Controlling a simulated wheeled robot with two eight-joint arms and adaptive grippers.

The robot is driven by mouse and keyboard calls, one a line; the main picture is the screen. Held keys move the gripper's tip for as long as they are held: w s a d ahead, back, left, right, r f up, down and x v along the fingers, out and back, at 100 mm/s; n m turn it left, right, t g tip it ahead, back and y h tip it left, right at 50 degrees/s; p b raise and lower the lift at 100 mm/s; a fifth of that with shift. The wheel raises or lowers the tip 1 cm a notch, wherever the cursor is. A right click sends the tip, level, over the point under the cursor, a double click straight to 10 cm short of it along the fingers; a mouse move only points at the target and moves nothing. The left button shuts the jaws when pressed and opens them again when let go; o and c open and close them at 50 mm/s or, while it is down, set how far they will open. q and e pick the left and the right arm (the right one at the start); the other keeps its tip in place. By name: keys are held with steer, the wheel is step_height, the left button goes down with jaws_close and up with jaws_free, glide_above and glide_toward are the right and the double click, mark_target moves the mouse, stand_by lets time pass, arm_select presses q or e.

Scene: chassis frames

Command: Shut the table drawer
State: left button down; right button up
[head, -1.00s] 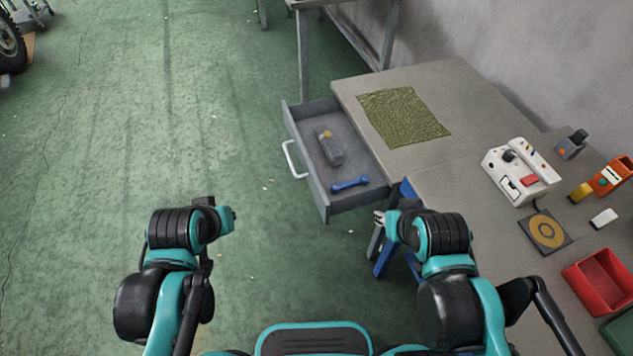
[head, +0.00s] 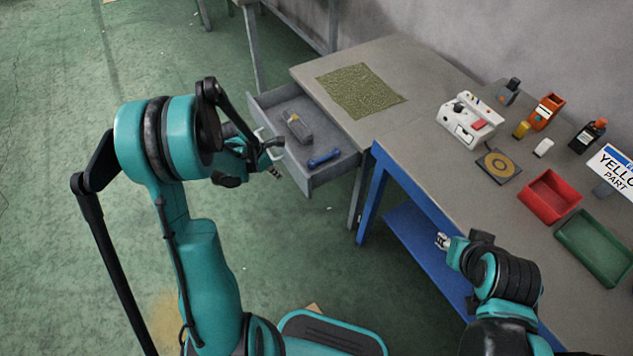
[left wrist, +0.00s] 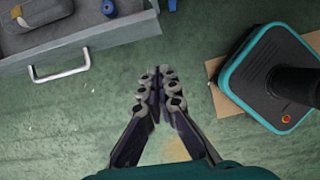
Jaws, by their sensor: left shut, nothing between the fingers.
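The grey table drawer (head: 336,174) is pulled out from the table's left end. It holds a dark grey boxy item (head: 297,127) and a blue tool (head: 324,158). My left gripper (head: 274,158) is in front of the drawer's front panel and partly hides the pale handle. In the left wrist view, its fingers (left wrist: 160,84) are shut and empty. There the drawer (left wrist: 100,32) and its handle (left wrist: 60,68) lie up and left of the fingertips, apart from them. My right gripper (head: 442,240) is beside the table's front edge; its jaws are too small to read.
The table (head: 425,75) carries a green cloth (head: 360,90), a white device (head: 468,122), a red bin (head: 550,196), a green bin (head: 597,245) and several small items. A blue frame (head: 372,198) stands beside the drawer. The floor left of the drawer is clear.

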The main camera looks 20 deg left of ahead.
arm_select(q)
steer(key=b, duration=0.5)
glide_above(306, 185)
steer(key=s+a, duration=0.1)
steer(key=s, duration=0.1)
step_height(306, 185, down, 10)
steer(key=shift+a+r, duration=0.15)
steer(key=shift+r, duration=0.05)
steer(key=w+d, duration=1.3)
steer(key=w, duration=0.2)
